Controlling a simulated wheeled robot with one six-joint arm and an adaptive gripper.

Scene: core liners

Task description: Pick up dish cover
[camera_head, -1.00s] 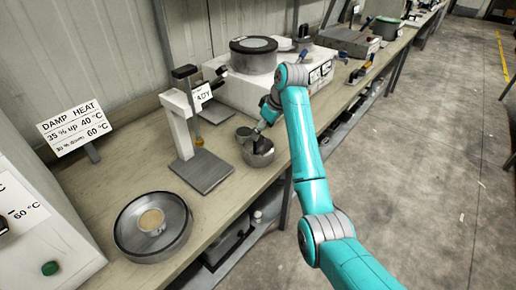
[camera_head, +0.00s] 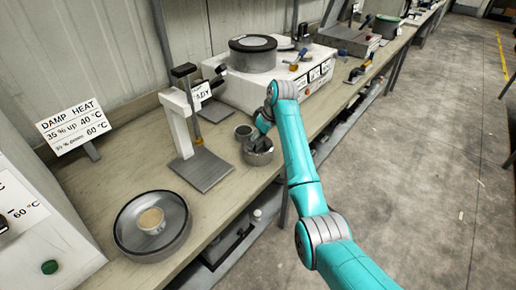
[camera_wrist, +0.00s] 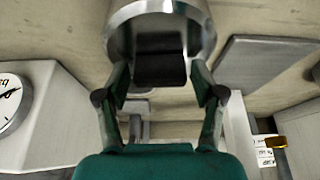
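The dish cover cannot be named with certainty. The likeliest thing is a round metal piece (camera_head: 258,157) near the bench's front edge, with a dark part at its top. In the wrist view a shiny round metal wall (camera_wrist: 118,38) shows at the top, with a dark block (camera_wrist: 160,69) in front of or inside it. My gripper (camera_wrist: 161,80) has its two fingers spread, one on each side of the block. Narrow gaps seem to show, but contact is hard to judge. In the head view my gripper is over the metal piece and partly hidden by my wrist.
A small grey cup (camera_head: 243,132) stands close behind the metal piece. A stand with a flat grey base (camera_head: 203,170) is to the left. A wide metal pan (camera_head: 126,232) holds a small bowl (camera_head: 151,220). A white instrument (camera_head: 232,90) stands behind.

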